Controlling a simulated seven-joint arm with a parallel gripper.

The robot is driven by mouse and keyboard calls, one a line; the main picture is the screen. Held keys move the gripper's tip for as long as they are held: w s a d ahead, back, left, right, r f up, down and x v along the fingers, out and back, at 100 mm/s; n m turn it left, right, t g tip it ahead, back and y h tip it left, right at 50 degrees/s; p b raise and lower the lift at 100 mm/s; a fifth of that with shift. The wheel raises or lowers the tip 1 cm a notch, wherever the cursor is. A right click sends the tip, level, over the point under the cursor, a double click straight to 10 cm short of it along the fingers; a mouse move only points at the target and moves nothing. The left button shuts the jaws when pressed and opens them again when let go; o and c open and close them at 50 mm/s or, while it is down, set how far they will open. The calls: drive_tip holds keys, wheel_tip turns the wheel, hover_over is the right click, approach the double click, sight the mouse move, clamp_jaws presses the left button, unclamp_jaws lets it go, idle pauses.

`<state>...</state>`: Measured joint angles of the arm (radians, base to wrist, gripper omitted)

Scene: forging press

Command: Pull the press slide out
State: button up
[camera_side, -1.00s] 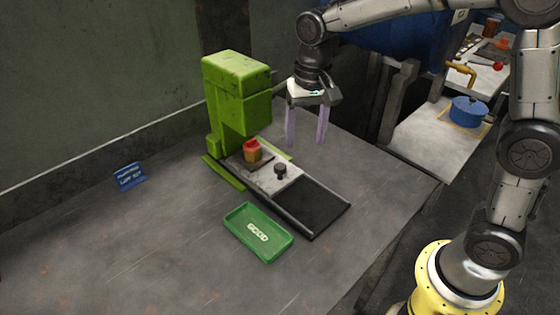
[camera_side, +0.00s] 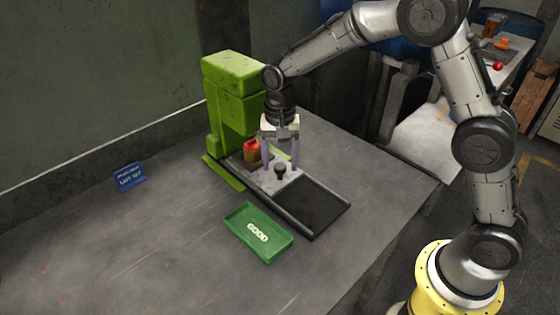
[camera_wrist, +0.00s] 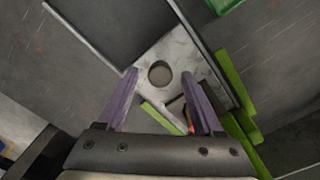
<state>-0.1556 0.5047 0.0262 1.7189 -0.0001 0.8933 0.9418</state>
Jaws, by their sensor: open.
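The green press (camera_side: 232,82) stands at the back of the bench. Its pale metal slide (camera_side: 287,184) sits on the dark rails and carries a dark round knob (camera_side: 280,171). An orange-yellow block with a red top (camera_side: 250,152) sits on the slide's inner end, under the press head. My gripper (camera_side: 279,174) is open and low over the slide, its purple fingers on either side of the knob. In the wrist view the knob (camera_wrist: 160,74) shows centred between the open fingertips; I cannot tell whether they touch it.
A green tray marked GOOD (camera_side: 241,222) lies beside the rails. The dark rail bed (camera_side: 312,207) in front of the slide is empty. The front bench area is clear.

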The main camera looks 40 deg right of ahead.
drive_tip(key=shift+f, duration=0.25)
clamp_jaws()
idle(1.4)
